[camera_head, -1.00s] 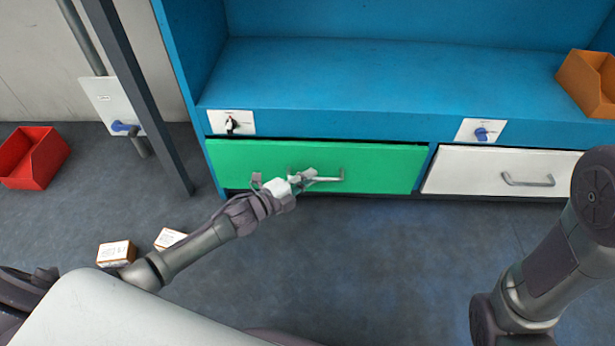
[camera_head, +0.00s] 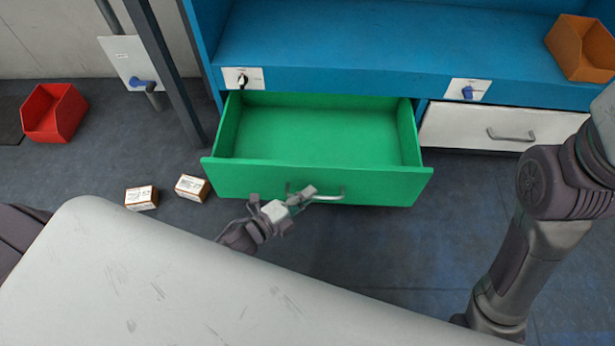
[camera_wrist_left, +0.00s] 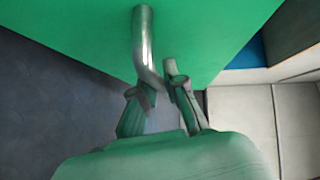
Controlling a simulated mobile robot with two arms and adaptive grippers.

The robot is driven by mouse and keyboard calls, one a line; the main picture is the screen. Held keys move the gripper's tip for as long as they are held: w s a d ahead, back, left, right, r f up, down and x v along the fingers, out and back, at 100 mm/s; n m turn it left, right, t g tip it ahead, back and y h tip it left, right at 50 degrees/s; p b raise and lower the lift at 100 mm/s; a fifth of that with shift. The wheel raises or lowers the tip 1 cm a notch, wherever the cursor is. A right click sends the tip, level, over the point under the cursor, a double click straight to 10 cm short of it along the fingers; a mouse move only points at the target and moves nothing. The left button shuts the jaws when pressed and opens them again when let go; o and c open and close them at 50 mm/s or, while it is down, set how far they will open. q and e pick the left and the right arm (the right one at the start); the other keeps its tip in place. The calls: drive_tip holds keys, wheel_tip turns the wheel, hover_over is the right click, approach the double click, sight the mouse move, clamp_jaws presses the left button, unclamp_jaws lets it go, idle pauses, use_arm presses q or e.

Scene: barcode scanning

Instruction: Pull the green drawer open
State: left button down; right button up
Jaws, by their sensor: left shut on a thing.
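The green drawer (camera_head: 305,180) stands pulled well out of the blue cabinet in the head view, and its inside looks empty. A metal handle (camera_head: 328,196) is on its front. My left gripper (camera_head: 300,197) is at the handle's left part and shut on it. In the left wrist view the fingers of my left gripper (camera_wrist_left: 158,90) sit around the lower part of the handle (camera_wrist_left: 145,42), in front of the green drawer front (camera_wrist_left: 85,30). My right arm shows at the right of the head view, but its gripper is out of view.
A closed white drawer (camera_head: 460,123) is right of the green one. Two small boxes (camera_head: 141,198) (camera_head: 192,188) lie on the floor at left. A red bin (camera_head: 54,112) stands farther left, near a grey post (camera_head: 168,75). An orange bin (camera_head: 580,48) sits on the blue shelf (camera_head: 390,50).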

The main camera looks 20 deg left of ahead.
use_arm(q)
drive_tip(key=shift+s, duration=0.25)
drive_tip(key=c, duration=1.2)
unclamp_jaws()
drive_tip(key=v, duration=1.2)
drive_tip(key=shift+d, duration=0.1)
